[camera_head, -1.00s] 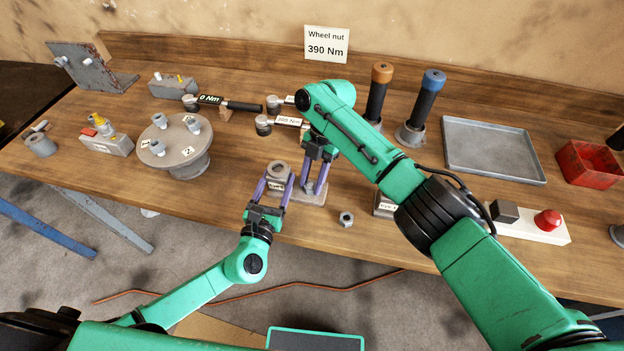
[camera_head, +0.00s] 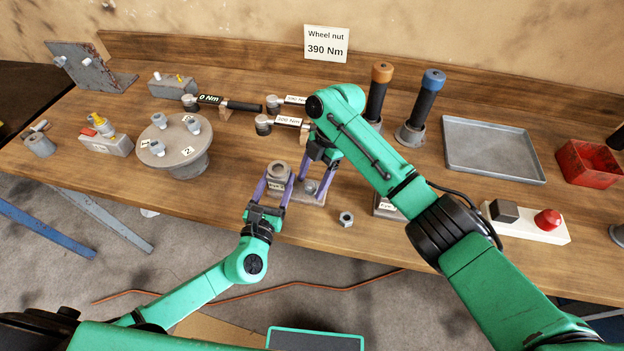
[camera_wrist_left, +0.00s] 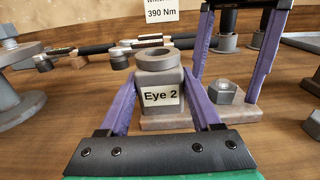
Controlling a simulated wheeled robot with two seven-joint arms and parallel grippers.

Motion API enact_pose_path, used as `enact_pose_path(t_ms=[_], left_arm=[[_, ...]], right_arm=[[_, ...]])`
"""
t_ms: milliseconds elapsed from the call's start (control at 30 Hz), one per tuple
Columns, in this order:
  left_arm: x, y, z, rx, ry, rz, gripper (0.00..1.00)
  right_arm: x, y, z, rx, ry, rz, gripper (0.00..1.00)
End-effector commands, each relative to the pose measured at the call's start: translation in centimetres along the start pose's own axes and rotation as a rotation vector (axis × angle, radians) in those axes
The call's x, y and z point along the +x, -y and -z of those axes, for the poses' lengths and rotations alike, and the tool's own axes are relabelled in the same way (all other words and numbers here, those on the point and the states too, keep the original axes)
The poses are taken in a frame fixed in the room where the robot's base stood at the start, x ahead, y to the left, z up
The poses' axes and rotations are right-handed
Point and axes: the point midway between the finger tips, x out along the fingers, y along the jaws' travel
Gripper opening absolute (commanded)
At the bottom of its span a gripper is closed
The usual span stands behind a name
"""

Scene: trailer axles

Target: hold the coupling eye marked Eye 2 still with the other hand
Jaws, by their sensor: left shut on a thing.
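The coupling eye (camera_head: 278,174) is a grey block with a ring on top, standing upright on a flat base plate; its label reads Eye 2 in the left wrist view (camera_wrist_left: 160,97). My left gripper (camera_head: 268,193) is shut on it, one purple finger on each side. On the same plate, right of the eye, sits a grey nut (camera_wrist_left: 223,92), partly hidden in the head view. My right gripper (camera_head: 315,182) is open, its fingers spread above and around the nut without visibly closing on it.
A loose nut (camera_head: 346,218) lies near the bench front. A round stand (camera_head: 182,165) with several nuts is at left. Torque wrenches (camera_head: 245,106) lie behind the eye. A tray (camera_head: 490,150), red bin (camera_head: 588,163) and red-button box (camera_head: 525,222) are at right.

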Motion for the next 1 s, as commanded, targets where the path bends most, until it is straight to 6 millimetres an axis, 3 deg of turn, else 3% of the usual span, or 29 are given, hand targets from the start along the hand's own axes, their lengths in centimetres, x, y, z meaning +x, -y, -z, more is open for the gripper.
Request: enact_pose_path(t_ms=[267, 600, 700, 1000], left_arm=[[-0.1, 0.0, 0.5, -0.001, -0.011, 0.001, 0.0], [-0.1, -0.1, 0.5, -0.001, -0.011, 0.0, 0.0], [-0.1, -0.1, 0.5, -0.001, -0.011, 0.0, 0.0], [-0.1, -0.1, 0.5, -0.001, -0.011, 0.0, 0.0]], right_arm=[[-0.8, 0.0, 0.0, -0.001, 0.0, -0.001, 0.74], [-9.3, 0.0, 0.1, -0.002, 0.003, -0.004, 0.74], [-11.0, 0.0, 0.1, -0.001, 0.002, -0.002, 0.74], [-12.0, 0.1, 0.2, -0.001, 0.0, 0.0, 0.74]])
